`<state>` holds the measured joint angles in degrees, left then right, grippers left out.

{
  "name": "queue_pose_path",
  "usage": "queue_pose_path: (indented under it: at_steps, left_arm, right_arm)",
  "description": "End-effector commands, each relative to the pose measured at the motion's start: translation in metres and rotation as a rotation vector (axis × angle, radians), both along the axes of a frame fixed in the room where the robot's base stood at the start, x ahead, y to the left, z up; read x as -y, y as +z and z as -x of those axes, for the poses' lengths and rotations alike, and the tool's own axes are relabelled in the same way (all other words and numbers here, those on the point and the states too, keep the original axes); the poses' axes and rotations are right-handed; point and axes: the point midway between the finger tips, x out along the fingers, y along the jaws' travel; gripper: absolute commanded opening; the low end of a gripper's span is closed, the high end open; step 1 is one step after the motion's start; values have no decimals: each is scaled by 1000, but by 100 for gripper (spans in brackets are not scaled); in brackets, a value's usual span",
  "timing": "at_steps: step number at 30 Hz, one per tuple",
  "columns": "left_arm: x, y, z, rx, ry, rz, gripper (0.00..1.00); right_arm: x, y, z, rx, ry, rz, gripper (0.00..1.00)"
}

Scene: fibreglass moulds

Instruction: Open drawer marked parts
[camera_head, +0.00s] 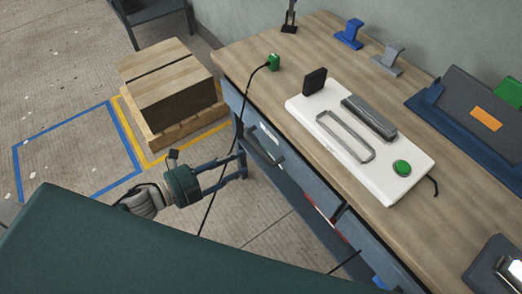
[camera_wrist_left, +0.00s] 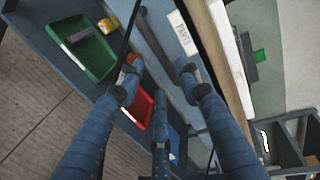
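The near-left drawer (camera_head: 297,160) is set in the front of the wooden workbench and looks closed. It has a dark bar handle (camera_head: 262,148) and a small white label (camera_head: 270,133). In the left wrist view the label (camera_wrist_left: 183,34) carries lettering too small to read surely. My left gripper (camera_head: 242,165) is at the drawer front, just beside and below the handle. In the left wrist view its blue fingers (camera_wrist_left: 160,80) are spread, with the handle bar (camera_wrist_left: 160,35) running between the upper two. Contact cannot be told. My right gripper is not in view.
A second drawer (camera_head: 372,250) lies farther right along the bench. Below, a shelf holds a green tray (camera_wrist_left: 85,48) and a red tray (camera_wrist_left: 137,106). A wooden crate (camera_head: 165,85) stands on the floor at left. A white panel device (camera_head: 330,110) lies on the worktop (camera_head: 310,60).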

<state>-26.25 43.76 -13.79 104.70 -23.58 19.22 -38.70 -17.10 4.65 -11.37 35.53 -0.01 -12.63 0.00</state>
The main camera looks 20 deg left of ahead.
Motion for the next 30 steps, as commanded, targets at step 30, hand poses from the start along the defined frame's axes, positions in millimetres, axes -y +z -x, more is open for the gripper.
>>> queue_pose_path:
  at_steps: [30]
  left_arm:
    - [52, -18, -68, -2, 3, 3, 7]
  right_arm:
    - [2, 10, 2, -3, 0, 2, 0]
